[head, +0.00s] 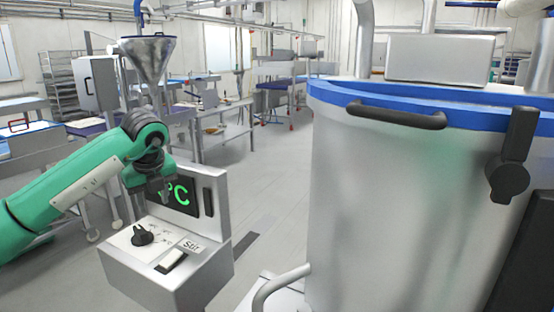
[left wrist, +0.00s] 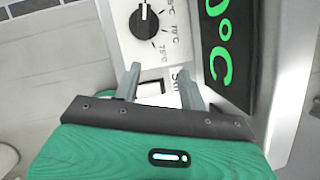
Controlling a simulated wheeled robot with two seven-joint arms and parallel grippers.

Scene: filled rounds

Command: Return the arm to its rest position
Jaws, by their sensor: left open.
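My left arm (head: 85,180) is green and reaches in from the left in the head view. My left gripper (head: 162,196) is above the control box, in front of its display. In the left wrist view the left gripper (left wrist: 158,82) has its two grey fingers apart with nothing held between them. The white Stir switch (left wrist: 152,88) shows between the fingertips, and it also shows in the head view (head: 171,262). The black dial (left wrist: 144,22) is ahead of the fingers. The display (left wrist: 232,50) shows green characters, partly hidden in the head view. My right gripper is in neither view.
The control box (head: 185,290) stands close below the arm. A large steel kettle (head: 390,200) with a blue rim and dark handle fills the right side. A steel funnel (head: 150,55) and work tables stand behind. Open floor (head: 275,180) lies between box and kettle.

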